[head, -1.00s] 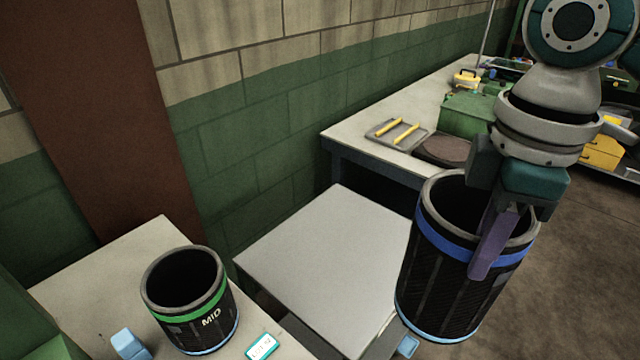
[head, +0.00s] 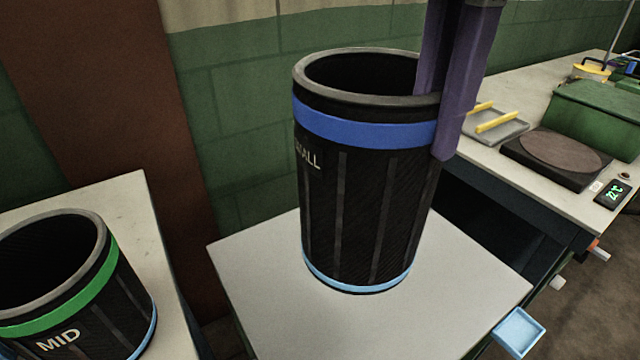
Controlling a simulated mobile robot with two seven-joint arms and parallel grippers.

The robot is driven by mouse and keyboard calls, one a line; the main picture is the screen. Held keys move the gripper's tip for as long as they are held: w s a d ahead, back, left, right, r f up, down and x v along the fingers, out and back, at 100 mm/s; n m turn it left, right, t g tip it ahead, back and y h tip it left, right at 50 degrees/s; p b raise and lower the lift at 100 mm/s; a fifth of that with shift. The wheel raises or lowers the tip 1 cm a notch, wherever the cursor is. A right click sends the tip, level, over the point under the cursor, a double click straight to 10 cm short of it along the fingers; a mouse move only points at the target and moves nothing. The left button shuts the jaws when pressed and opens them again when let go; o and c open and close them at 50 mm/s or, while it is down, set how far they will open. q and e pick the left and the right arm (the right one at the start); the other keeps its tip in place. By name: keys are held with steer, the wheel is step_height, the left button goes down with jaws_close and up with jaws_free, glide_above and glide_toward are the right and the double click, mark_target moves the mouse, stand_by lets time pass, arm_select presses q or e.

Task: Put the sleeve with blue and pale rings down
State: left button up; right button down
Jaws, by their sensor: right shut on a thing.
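The black sleeve with blue and pale rings (head: 365,195) is upright in the middle of the head view. It has a wide blue ring near the top, a pale blue ring at its foot and lettering ending in "ALL". My right gripper (head: 440,100) is shut on its right wall at the rim, one purple finger outside. The sleeve appears over the pale grey tabletop (head: 255,285); I cannot tell whether its foot touches. My left gripper is not in view.
A black sleeve with a green ring, marked "MID" (head: 105,310), stands on a pale table (head: 130,205) at left. A pale blue tray (head: 518,332) juts from the grey top's right corner. A bench (head: 480,165) behind holds a dark round plate (head: 560,152) and a green box (head: 600,110).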

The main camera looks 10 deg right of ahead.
mark_target(395, 283)
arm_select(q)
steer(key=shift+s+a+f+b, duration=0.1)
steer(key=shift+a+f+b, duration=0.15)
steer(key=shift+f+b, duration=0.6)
arm_select(e)
step_height(395, 283, down, 15)
steer(key=shift+r, duration=0.15)
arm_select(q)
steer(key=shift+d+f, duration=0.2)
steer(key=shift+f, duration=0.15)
arm_select(e)
steer(key=shift+f, duration=2.65)
steer(key=c, duration=1.4)
jaws_free()
steer(key=shift+f, duration=0.15)
steer(key=o, duration=0.4)
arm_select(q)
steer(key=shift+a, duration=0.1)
arm_select(e)
steer(key=shift+o, duration=0.2)
